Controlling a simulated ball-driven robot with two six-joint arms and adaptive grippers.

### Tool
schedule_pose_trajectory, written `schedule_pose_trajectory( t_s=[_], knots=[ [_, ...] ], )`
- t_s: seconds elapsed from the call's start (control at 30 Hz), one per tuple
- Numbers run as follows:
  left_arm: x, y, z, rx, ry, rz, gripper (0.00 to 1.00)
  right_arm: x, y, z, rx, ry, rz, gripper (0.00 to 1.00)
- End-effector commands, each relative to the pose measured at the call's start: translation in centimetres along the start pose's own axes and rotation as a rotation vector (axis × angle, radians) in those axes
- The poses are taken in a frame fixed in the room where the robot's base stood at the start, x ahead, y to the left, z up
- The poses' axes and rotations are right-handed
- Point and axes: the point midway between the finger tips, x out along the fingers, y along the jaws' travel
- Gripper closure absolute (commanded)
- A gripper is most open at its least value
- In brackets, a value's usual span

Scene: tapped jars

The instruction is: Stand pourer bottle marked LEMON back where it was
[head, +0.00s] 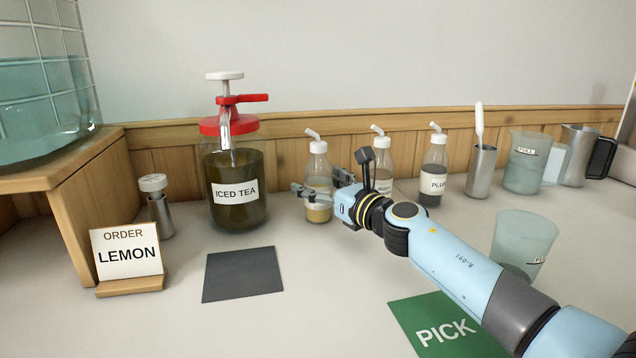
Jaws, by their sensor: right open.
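A clear pourer bottle (318,164) with a white spout and a little yellowish liquid stands upright on the counter, leftmost in a row of pourer bottles. Its label cannot be read behind my gripper. My right gripper (322,186) is open at this bottle, with one finger in front of its left side and the other near its right side. Whether the fingers touch it, I cannot tell. An order card (126,251) reading LEMON stands at the left. My left gripper is not in view.
A partly hidden bottle (381,158) and a PLUM bottle (433,172) stand to the right. The ICED TEA jar (236,170) stands left, behind a bare dark mat (243,274). A clear cup (524,240) stands behind the green PICK mat (445,331), right of my arm.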

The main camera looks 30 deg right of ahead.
Motion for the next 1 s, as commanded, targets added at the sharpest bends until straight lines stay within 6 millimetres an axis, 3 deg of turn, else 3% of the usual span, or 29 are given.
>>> schedule_pose_trajectory(
  t_s=[1.0],
  knots=[
    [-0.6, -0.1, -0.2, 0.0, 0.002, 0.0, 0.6, -4.1, 0.0, 0.0, 0.0, 0.0, 0.0, 0.18]
  ],
)
